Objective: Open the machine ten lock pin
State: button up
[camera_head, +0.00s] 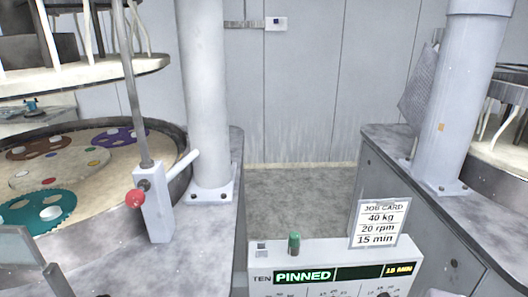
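On the left machine, a pale upright block (156,205) stands at the platen's edge. A red ball knob (135,199) sticks out of its left side. A light grey handle (182,162) slants up to the right from it, and a thin dark rod (133,92) rises from its top. The front console (330,262) is labelled TEN. Its green display (304,276) reads PINNED, with 15 MIN at its right. I cannot make out my gripper. A flat grey part and a dark bar are cut off at the lower left, and I cannot tell what they are.
The left platen (75,165) carries several coloured carriers under a raised upper plate (90,75). A thick column (206,100) stands right of the block. A job card (379,223) and a green knob (294,243) are on the console. A second machine (385,165) stands right; floor (300,200) shows between.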

aim_at(135, 198)
jog(key=u, duration=1.35)
jog(key=i+j+z, duration=0.25)
jog(key=j+z, duration=0.2)
jog(key=j, duration=0.2)
jog(key=i+j+z, duration=0.25)
jog(key=k+j, duration=0.1)
